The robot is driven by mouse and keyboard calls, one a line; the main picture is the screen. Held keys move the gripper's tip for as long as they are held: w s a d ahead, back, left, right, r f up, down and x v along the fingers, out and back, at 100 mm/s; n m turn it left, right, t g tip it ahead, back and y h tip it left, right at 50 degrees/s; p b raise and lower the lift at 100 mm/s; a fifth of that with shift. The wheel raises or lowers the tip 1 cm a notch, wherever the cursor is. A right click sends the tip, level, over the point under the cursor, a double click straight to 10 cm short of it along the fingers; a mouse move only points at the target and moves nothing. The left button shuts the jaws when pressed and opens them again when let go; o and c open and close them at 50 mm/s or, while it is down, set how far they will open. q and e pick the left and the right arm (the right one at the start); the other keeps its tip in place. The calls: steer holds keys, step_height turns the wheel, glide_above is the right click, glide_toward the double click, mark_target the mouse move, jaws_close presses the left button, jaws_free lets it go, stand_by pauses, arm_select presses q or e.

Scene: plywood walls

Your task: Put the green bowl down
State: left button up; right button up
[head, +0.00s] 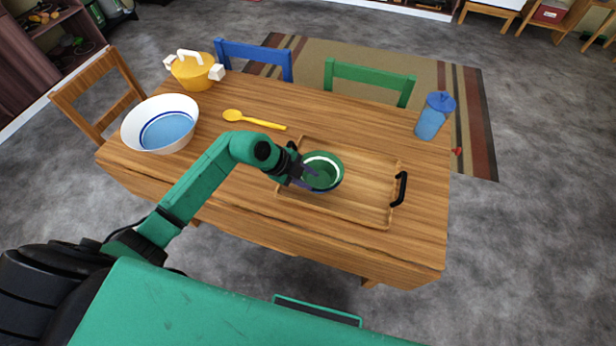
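The green bowl (329,160) has a white band inside and appears at the left part of the wooden tray (365,214) on the table. My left gripper (308,177) is at the bowl's left side, with its fingers at the near-left rim. The fingers seem to be closed on the rim, one inside and one outside, though they are small in the view. The bowl looks slightly tilted. I cannot tell whether its base touches the tray. My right gripper is not in view.
A white bowl with a blue inside (133,122), a yellow pot (192,72) and a yellow spoon (258,122) are on the table (250,215). A blue bottle (430,122) stands at the right. The tray's black handle (400,189) sticks up. The tray's right part is clear.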

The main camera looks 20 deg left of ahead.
arm_select(q)
steer(key=shift+r, duration=0.1)
steer(key=shift+r, duration=0.35)
steer(key=b+v, duration=0.1)
steer(key=v, duration=1.1)
steer(key=shift+r, duration=0.25)
